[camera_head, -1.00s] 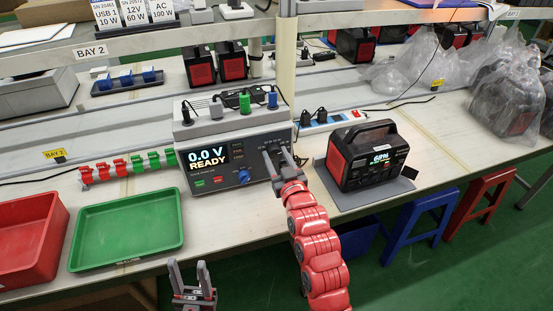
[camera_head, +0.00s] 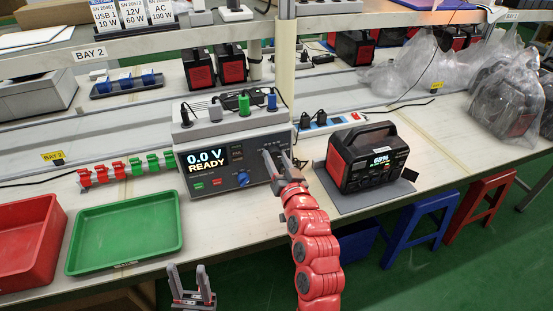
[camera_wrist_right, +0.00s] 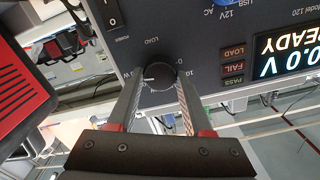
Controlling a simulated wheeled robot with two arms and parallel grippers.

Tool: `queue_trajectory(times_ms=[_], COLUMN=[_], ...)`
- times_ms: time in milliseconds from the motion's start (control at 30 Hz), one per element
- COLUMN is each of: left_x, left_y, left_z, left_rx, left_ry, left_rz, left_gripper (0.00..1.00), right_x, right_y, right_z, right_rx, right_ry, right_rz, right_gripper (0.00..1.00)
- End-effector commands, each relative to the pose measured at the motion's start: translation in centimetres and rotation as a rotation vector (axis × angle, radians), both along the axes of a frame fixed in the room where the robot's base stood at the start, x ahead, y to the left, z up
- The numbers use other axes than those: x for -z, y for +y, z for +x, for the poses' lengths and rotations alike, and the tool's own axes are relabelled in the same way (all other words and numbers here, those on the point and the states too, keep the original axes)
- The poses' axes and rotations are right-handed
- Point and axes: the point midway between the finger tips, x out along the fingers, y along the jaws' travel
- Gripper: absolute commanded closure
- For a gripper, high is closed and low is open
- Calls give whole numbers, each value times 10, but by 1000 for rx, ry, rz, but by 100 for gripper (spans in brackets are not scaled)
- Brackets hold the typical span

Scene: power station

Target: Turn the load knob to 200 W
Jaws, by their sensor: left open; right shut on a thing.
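The load tester (camera_head: 219,150) is a grey box on the bench, its display (camera_head: 206,160) reading "0.0 V READY". Its load knob (camera_wrist_right: 160,74) is small, round and dark, under the label LOAD in the upside-down right wrist view. A pale pointer mark shows on the knob's left side in that view; the scale is partly hidden by the fingers. My right gripper (camera_wrist_right: 159,84) is shut on the knob, one finger on each side. In the head view, my right gripper (camera_head: 277,158) meets the right part of the tester's front. My left gripper (camera_head: 189,275) is open and empty before the bench edge.
A black and red power station (camera_head: 366,157) stands right of the tester on a grey mat. A green tray (camera_head: 125,262) and a red bin (camera_head: 22,285) lie at left. A blue knob (camera_head: 243,179) and buttons are on the tester's front. Cables stand on its top.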

Motion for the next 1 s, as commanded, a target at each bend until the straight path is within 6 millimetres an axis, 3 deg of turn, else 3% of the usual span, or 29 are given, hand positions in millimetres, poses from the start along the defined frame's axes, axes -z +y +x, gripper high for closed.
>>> queue_trajectory(times_ms=[233, 267, 400, 767, 1000], left_x=[0, 0, 0, 1, 4], left_y=[0, 0, 0, 0, 0], left_z=[0, 0, 0, 0, 0], left_rx=[0, 0, 0, 0, 0], left_ry=[0, 0, 0, 0, 0], left_rz=[0, 0, 0, 0, 0], left_gripper=[50, 50, 50, 50, 50], right_x=[3, 3, 2, 1, 2], right_y=[1, 1, 1, -1, -12], right_z=[0, 0, 0, -3, -36], right_rx=[-2, -1, -1, 0, 1], right_ry=[5, 6, 4, 1, -1], right_rz=[-2, -2, -1, -1, -1], right_gripper=[100, 44, 20, 20, 20])
